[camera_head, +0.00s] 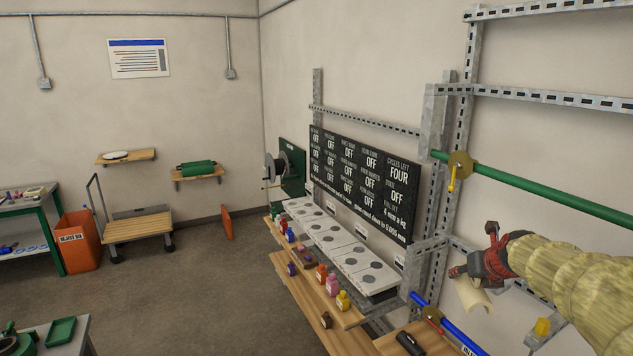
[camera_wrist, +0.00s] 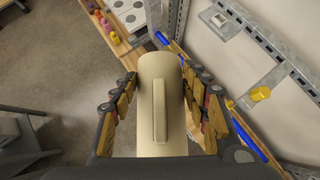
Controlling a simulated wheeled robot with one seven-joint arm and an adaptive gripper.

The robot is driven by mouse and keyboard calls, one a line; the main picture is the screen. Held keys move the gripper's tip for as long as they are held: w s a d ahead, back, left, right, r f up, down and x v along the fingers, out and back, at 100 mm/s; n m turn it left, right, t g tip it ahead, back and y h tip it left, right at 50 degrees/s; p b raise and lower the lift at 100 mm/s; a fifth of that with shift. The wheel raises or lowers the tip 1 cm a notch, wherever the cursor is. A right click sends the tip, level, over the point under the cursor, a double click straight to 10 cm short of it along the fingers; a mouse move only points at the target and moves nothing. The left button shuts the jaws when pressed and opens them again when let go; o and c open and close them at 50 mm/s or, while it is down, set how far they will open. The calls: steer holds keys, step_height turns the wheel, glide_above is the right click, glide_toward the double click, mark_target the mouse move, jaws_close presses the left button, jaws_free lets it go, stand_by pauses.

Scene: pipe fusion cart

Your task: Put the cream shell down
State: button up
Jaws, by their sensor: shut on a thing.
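The cream shell (camera_wrist: 161,85) is a curved, half-pipe piece with a raised rib along its back. In the wrist view it lies lengthwise between both fingers of my gripper (camera_wrist: 160,100), which is shut on it. In the head view my gripper (camera_head: 470,272) is at the right, and the cream shell (camera_head: 473,296) hangs under its fingers, tilted, with its end showing. The shell is held in the air, in front of the metal frame and above the wooden bench edge. Part of it is hidden by the fingers.
A wooden bench (camera_head: 310,292) with several coloured bottles runs below a white panel (camera_head: 345,255) of grey discs. A blue pipe (camera_head: 455,332), a black-handled tool (camera_head: 410,343) and a yellow knob (camera_head: 542,326) are near my gripper. A green pipe (camera_head: 540,192) crosses the frame above. Open floor lies left.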

steer(key=s+a+f+b, duration=0.2)
steer(key=a+f+b, duration=0.4)
steer(key=f, duration=1.2)
steer(key=s+a+f+n+b, duration=0.1)
steer(key=s+a+f+b, duration=0.2)
steer(key=f, duration=1.5)
steer(key=s+a+f+y+b, duration=0.1)
steer(key=s+a+f+b, duration=0.1)
steer(key=a+f+b, duration=0.9)
steer(key=shift+s+f+b, duration=0.4)
steer(key=shift+f+b, duration=2)
steer(key=shift+f, duration=1.15)
